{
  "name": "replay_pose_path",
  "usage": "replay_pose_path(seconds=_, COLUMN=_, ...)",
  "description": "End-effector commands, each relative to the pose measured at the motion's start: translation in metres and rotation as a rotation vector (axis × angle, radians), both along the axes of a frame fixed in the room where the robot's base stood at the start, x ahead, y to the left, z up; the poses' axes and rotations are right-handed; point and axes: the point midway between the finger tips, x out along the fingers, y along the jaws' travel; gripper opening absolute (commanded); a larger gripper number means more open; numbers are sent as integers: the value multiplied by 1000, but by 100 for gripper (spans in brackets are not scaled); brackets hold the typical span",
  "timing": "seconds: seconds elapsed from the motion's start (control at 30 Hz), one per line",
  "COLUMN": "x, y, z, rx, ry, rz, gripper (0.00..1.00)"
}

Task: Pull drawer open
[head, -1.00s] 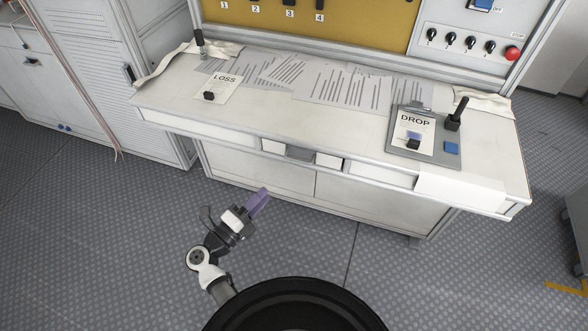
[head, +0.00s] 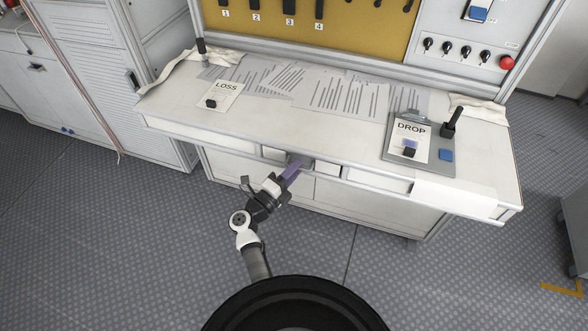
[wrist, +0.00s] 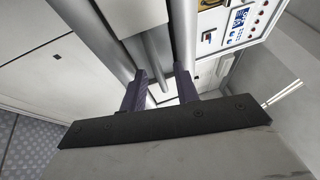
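The white workbench drawer (head: 325,167) sits in the front below the tabletop, near the middle of the head view. A grey handle (head: 303,158) shows on its front and is partly hidden by my gripper. My gripper (head: 293,169) is at the drawer front, its purple fingers pointing at the handle. In the wrist view my gripper (wrist: 162,76) has its two fingers spread apart. A grey bar (wrist: 152,62), seemingly the handle, runs into the space between them. I cannot tell whether either finger touches it. The drawer looks shut.
The workbench top (head: 300,127) holds papers, a LOSS sheet (head: 225,96) and a DROP clipboard (head: 412,140) with small parts. A white sheet (head: 455,195) hangs over the front edge at the right. The floor before the bench is clear.

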Motion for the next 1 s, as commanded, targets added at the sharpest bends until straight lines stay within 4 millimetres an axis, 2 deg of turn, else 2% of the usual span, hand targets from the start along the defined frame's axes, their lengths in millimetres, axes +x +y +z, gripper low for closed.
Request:
replay_pose_path(seconds=0.2, x=0, y=0, z=0, rx=0, ry=0, rz=-1, gripper=29)
replay_pose_path(seconds=0.43, x=0, y=0, z=0, rx=0, ry=0, rz=-1, gripper=0)
replay_pose_path(seconds=1.0, x=0, y=0, z=0, rx=0, ry=0, rz=-1, gripper=0)
